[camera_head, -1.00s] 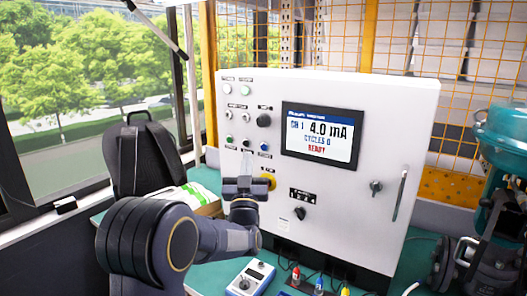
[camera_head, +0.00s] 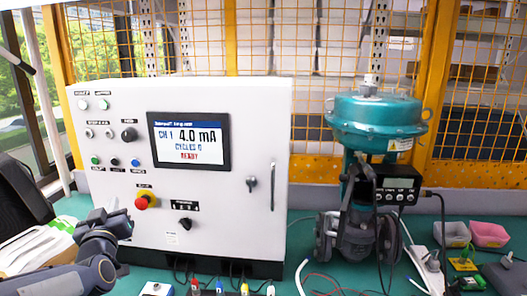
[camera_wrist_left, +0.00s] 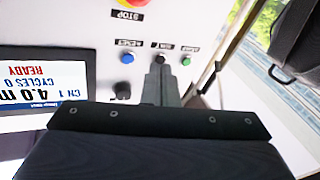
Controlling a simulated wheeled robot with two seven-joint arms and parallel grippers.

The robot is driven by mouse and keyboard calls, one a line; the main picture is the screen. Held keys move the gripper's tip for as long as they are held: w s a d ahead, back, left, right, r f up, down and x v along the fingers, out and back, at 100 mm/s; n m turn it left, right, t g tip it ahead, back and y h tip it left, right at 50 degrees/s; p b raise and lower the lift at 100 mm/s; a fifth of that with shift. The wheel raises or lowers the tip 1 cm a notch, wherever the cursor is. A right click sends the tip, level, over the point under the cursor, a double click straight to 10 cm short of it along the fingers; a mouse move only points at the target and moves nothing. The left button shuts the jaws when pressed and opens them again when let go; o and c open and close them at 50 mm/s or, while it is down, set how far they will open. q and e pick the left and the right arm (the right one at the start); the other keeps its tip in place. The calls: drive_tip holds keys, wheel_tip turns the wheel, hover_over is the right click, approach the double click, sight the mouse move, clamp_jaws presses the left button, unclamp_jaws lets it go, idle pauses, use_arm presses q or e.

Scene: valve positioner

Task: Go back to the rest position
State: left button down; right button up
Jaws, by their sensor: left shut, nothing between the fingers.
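My left gripper (camera_head: 118,222) is low at the left in the head view, in front of the lower left of the white control cabinet (camera_head: 245,130). Its fingers are together and empty. In the left wrist view the closed fingers (camera_wrist_left: 161,84) point toward the panel's row of a blue button (camera_wrist_left: 127,58), a black one and a green one (camera_wrist_left: 187,60), apart from them as far as I can tell. The screen (camera_head: 188,141) reads CH 1, 4.0 mA, CYCLES 0 and a red word, READY in the wrist view. My right gripper is not in view.
A red stop button on yellow (camera_head: 145,202) sticks out of the panel near my left gripper. A teal valve actuator (camera_head: 375,125) stands right of the cabinet. Cables and small bins (camera_head: 489,234) lie on the green table at the right. A white packet (camera_head: 38,246) lies at left.

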use_arm(q)
drive_tip(key=s+d+f+m+g+h, duration=0.1)
drive_tip(key=s+d+f+g+h, duration=0.2)
drive_tip(key=s, duration=0.7)
drive_tip(key=s+d+f+m+g+h, duration=0.1)
drive_tip(key=s+d+f+g+h, duration=0.2)
drive_tip(key=s, duration=0.8)
drive_tip(key=s+d+f+m+g+h+p, duration=0.1)
drive_tip(key=s+d+f+m+g+h, duration=0.1)
drive_tip(key=s+d+f+g, duration=0.4)
drive_tip(key=s+d+f+h, duration=0.1)
drive_tip(key=s+d+f, duration=0.2)
drive_tip(key=s+d, duration=0.2)
drive_tip(key=shift+h, duration=0.4)
drive_tip(key=shift+s, duration=0.1)
